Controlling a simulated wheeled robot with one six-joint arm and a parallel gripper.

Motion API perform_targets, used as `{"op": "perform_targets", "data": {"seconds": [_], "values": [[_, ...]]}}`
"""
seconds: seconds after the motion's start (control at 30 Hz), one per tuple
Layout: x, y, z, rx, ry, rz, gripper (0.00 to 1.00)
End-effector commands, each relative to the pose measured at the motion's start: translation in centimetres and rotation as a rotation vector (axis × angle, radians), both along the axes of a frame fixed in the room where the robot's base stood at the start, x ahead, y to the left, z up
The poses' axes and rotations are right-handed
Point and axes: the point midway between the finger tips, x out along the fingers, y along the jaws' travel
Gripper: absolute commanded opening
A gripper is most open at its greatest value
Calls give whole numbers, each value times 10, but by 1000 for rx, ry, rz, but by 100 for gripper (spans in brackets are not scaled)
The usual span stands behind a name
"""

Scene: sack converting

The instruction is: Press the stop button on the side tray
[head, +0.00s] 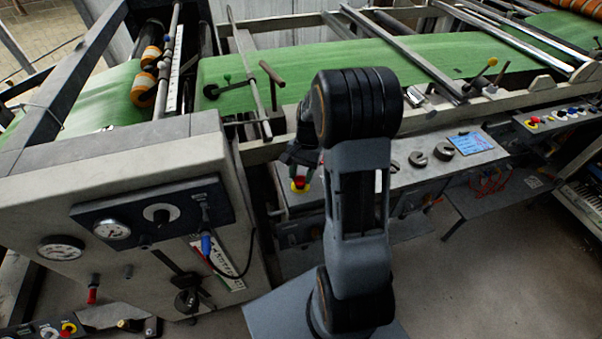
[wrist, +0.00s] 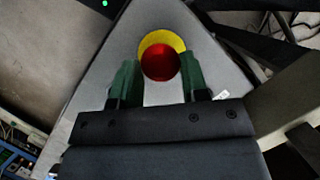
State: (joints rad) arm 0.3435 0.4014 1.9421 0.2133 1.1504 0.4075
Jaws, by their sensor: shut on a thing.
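The stop button is a red cap on a yellow base. It stands near the left end of the pale side tray (head: 438,172) in the head view, where the red cap (head: 300,182) shows just below my gripper (head: 301,160). In the wrist view the stop button (wrist: 161,63) lies between the two green fingertips of my gripper (wrist: 159,68), which are shut on the red cap's sides. The yellow base shows behind the cap. The pale tray surface (wrist: 115,50) surrounds it. My arm hides part of the tray in the head view.
Grey weights (head: 418,159) and a blue screen (head: 470,142) are on the tray to the right. A grey cabinet with gauges (head: 112,229) stands at left. A machine rail and green web (head: 430,58) run behind. Other red-and-yellow buttons show at lower left (head: 68,328) and far right (head: 532,123).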

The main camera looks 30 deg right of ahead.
Motion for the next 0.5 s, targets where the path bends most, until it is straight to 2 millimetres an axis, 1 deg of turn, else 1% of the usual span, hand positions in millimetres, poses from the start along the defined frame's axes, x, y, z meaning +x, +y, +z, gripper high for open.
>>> {"op": "perform_targets", "data": {"seconds": [0.03,0.23,0.33,0.43,0.5], "values": [[0,0,0,0,0,0,20],[0,0,0,-1,-1,0,1],[0,0,-1,0,0,0,0],[0,0,-10,0,1,0,0],[0,0,-11,-1,-1,1,0]]}}
